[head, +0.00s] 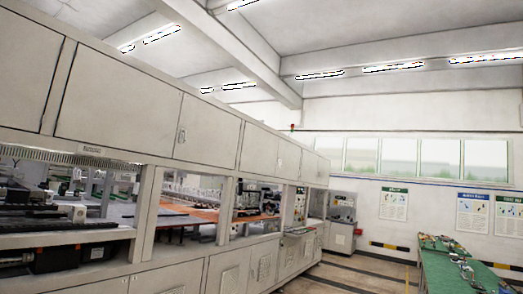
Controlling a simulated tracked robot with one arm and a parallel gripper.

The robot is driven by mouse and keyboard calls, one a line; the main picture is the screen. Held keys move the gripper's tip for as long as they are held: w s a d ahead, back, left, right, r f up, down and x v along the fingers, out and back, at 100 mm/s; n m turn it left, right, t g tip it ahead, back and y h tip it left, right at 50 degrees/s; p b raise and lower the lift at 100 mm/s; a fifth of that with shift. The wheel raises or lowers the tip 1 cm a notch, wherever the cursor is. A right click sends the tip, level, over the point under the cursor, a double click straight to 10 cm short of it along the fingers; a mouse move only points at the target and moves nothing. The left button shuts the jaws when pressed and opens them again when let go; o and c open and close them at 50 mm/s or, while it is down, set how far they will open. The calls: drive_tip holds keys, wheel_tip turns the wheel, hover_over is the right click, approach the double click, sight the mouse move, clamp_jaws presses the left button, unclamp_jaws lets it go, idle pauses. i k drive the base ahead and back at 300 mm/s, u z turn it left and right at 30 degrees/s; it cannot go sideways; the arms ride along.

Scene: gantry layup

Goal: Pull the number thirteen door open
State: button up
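A long row of pale grey cabinet doors runs along the top of the machine on the left in the head view, receding to the right. The large near door (118,100) and the door beside it (210,132) look shut. A small handle or latch (182,135) sits near the seam between these two. Lower doors with vented panels (232,272) line the base. I cannot read a number thirteen on any door, so I cannot tell which one it is. My gripper is not in this view.
Open bays under the upper doors show machinery and an orange-brown surface (188,217). A green table (455,266) with small items stands at the right. Striped floor (350,276) lies free between the machine and the table. Posters (393,204) hang on the far wall.

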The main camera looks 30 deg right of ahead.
sight(214, 133)
drive_tip(key=z, duration=0.65)
drive_tip(key=i, duration=6)
drive_tip(key=z, duration=0.15)
